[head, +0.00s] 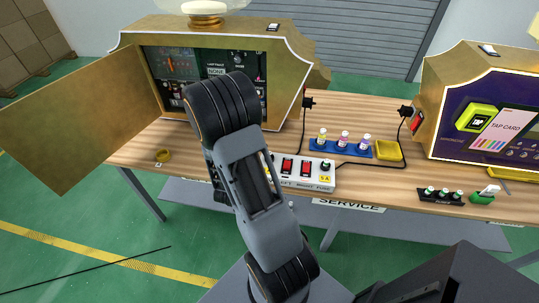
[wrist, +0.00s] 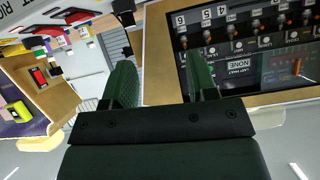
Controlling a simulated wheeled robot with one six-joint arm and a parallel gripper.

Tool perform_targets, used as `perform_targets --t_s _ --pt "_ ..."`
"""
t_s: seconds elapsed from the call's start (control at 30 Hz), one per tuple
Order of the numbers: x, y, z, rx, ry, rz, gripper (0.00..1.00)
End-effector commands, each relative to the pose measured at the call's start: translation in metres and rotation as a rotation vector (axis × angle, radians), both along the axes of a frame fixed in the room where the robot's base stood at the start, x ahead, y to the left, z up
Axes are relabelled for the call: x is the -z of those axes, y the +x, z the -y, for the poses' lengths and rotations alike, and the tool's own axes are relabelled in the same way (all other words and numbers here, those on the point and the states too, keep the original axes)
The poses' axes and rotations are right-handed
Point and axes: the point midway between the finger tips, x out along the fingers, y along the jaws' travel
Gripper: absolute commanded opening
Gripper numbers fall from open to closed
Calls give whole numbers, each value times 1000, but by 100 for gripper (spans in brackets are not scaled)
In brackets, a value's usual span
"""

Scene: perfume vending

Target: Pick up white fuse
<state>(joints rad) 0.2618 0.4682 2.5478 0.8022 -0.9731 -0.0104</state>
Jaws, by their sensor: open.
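I cannot make out a white fuse for certain. The white switch box (head: 305,180) on the table has red switches and a label ending in FUSE. A small white round piece (head: 326,165) with a dark top sits at its right end, above a yellow tag. My gripper (wrist: 160,80) is open and empty in the wrist view, its two dark fingers apart in front of the gold cabinet (wrist: 157,50). In the head view my arm hides the gripper, part of the open cabinet's panel (head: 176,65) and the box's left end.
The cabinet's gold door (head: 80,120) swings out to the left. Small bottles stand on a blue tray (head: 325,148) beside a yellow dish (head: 388,150). A purple-fronted machine (head: 490,125) stands at right. A yellow ring (head: 163,155) lies on the table's left, with bare wood around it.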

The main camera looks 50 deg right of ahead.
Motion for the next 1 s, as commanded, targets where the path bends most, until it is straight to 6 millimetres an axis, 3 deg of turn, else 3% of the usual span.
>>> perform_targets --t_s 0.1,0.27,0.53,0.8,1.0 --pt "4 -19 15 75 -81 -13 53" --pt "11 -27 28 120 -133 -15 53" --pt "24 -20 50 126 -141 -14 53" --pt "33 -4 88 124 -139 -20 53" --pt "37 1 97 121 -139 -19 53"
